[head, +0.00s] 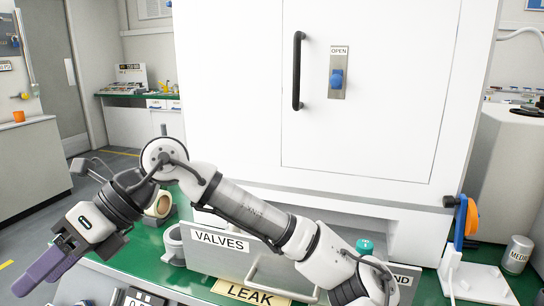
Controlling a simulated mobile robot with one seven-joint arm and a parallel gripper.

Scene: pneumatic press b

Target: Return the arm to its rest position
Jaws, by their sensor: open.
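My arm (250,208) reaches across the front of the green bench, from the lower right up to a bent joint at left. From there it folds down to my gripper (36,274) at the lower left. The gripper has purple fingers pointing down and left, clear of the bench over the floor. It is open, and I see nothing between the fingers. The fingers overlap from this side, so the gap hardly shows.
A white press cabinet (240,90) with a black handle (299,70) and blue switch (337,78) stands behind the arm. A bin labelled VALVES (222,256) sits below the arm. An orange wheel (471,217) and a metal can (517,255) stand at right.

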